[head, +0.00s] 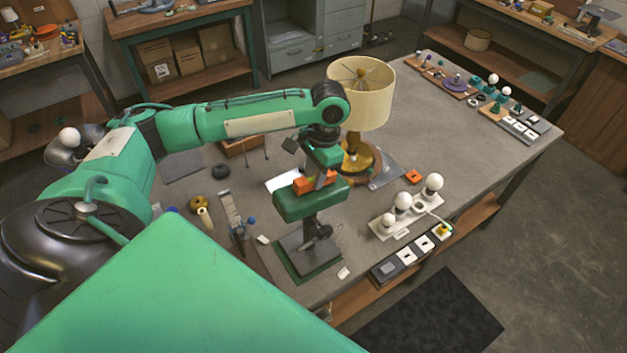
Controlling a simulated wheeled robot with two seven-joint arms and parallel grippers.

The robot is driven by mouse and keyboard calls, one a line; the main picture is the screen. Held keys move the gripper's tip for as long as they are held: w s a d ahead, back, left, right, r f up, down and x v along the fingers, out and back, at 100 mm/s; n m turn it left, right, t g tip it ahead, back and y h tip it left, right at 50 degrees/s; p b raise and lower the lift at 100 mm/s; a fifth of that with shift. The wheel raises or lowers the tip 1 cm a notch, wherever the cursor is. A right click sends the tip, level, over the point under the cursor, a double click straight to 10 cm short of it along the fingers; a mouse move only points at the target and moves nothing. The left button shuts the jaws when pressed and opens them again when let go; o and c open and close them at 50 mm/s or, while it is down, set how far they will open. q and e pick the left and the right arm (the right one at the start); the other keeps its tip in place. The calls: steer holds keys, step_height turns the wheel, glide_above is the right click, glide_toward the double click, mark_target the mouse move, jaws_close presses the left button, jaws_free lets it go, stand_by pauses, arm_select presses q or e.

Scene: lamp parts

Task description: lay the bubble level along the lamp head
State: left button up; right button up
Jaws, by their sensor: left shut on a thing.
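The bubble level (308,184) is a small orange bar. The lamp head (300,204) is a green block on a grey clamp stand (305,250) near the middle of the bench. My left gripper (317,174) comes down from above and is shut on the bubble level. The level is at the top of the lamp head, roughly in line with its long side. I cannot tell whether it touches the surface. The gripper hides part of the level. My right gripper is not in view.
A table lamp with a cream shade (362,95) stands close behind the gripper. A white strip with bulbs (405,215) lies to the right, with a row of switches (412,256) at the bench edge. Rolls and small tools lie to the left. The bench's (440,150) right-hand middle is clear.

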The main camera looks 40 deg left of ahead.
arm_select(q)
steer(key=shift+f, duration=0.2)
steer(key=shift+s+f, duration=0.1)
steer(key=shift+f, duration=0.1)
stand_by(1.1)
steer(key=o, duration=1.1)
steer(key=shift+r, duration=0.15)
steer(key=r+b, duration=0.1)
steer(key=r, duration=0.1)
steer(key=w+r+b, duration=0.1)
steer(key=r, duration=0.1)
steer(key=shift+d, duration=0.15)
steer(key=shift+w+d+r+b, duration=0.1)
steer(key=shift+w+r+b, duration=0.1)
steer(key=shift+r, duration=1.35)
steer(key=shift+w+d+r+b, duration=0.1)
steer(key=shift+w+r, duration=0.1)
steer(key=shift+r, duration=1.3)
steer(key=shift+w+d+r+b, duration=0.1)
steer(key=shift+w+r, duration=0.1)
steer(key=shift+r, duration=1.35)
